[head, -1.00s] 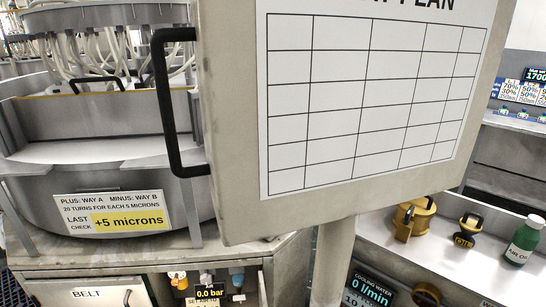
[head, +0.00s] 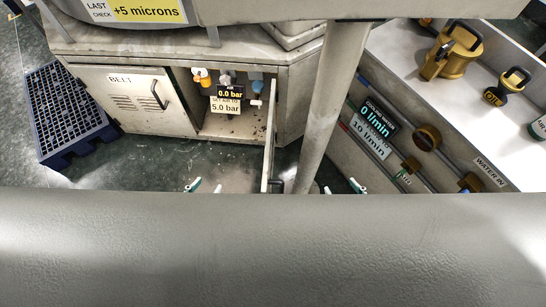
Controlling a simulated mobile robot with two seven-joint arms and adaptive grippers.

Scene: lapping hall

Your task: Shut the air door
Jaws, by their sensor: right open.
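The air door (head: 269,140) stands open, seen almost edge-on at the right side of the air compartment (head: 230,125), and points toward me. A dark handle (head: 277,186) shows low on it, partly hidden by my body's grey edge. My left gripper (head: 205,187) is open, to the left of the door; only its white and green fingertips show. My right gripper (head: 342,188) is open, to the right of the door and the grey post. Both look empty and apart from the door.
The compartment holds several fittings, a 0.0 bar display (head: 230,92) and a 5.0 bar label. The belt door (head: 135,100) beside it is shut. A grey post (head: 335,100) rises just right of the air door. A blue grated platform (head: 65,110) lies left.

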